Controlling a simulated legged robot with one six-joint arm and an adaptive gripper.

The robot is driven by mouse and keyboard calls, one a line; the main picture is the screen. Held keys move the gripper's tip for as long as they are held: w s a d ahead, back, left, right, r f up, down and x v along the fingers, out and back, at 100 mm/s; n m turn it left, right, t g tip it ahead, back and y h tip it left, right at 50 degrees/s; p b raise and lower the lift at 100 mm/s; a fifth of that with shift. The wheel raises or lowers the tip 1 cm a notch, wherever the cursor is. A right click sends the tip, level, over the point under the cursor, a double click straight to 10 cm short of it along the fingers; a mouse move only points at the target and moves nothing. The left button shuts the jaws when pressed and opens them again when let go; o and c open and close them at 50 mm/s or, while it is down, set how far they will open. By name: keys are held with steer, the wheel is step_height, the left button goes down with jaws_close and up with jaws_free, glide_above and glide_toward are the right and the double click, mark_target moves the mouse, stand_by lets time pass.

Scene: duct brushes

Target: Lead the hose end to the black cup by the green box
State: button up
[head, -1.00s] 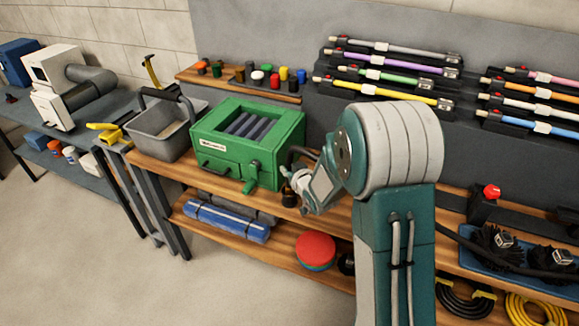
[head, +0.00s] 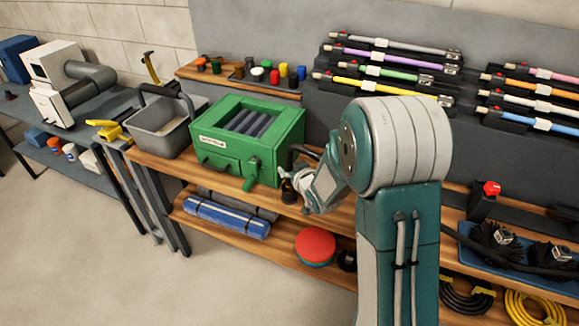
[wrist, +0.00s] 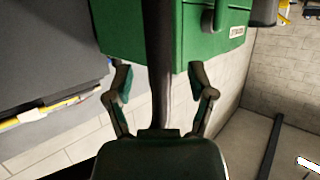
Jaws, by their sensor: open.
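The green box (head: 228,158) stands on the wooden bench, and its front also fills the top of the wrist view (wrist: 125,40). The black cup (head: 288,192) stands beside the box's right front corner. A black hose (head: 300,150) curves out behind my gripper (head: 300,184). In the wrist view a dark hose length (wrist: 159,50) runs down between the two spread fingers of my gripper (wrist: 161,80), with gaps on both sides. The fingers are open. I cannot tell whether the hose end is in the cup, as it is small and partly hidden.
A grey basket (head: 160,132) stands left of the box. Small coloured caps (head: 268,75) sit on a rack behind it. Coloured rods (head: 385,75) hang on the wall panel. A blue tray (head: 470,245) with black brushes lies at right. A red disc (head: 315,243) lies on the lower shelf.

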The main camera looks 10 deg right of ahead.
steer(key=s+d+r+m+g+h, duration=0.1)
steer(key=s+d+r+g+h, duration=0.1)
steer(key=s+r, duration=0.55)
steer(key=s+d+r+m+g+h, duration=0.15)
steer(key=s+r, duration=0.35)
steer(key=s, duration=0.6)
steer(key=s+a+r+g, duration=0.1)
steer(key=s+a+g, duration=0.1)
steer(key=s, duration=0.6)
steer(key=s+a+r+g+y, duration=0.1)
steer(key=s+r+g, duration=0.1)
steer(key=s, duration=0.6)
steer(key=shift+s+a+r+g, duration=0.2)
steer(key=shift+s+a+g, duration=0.05)
steer(key=shift+a+g, duration=0.15)
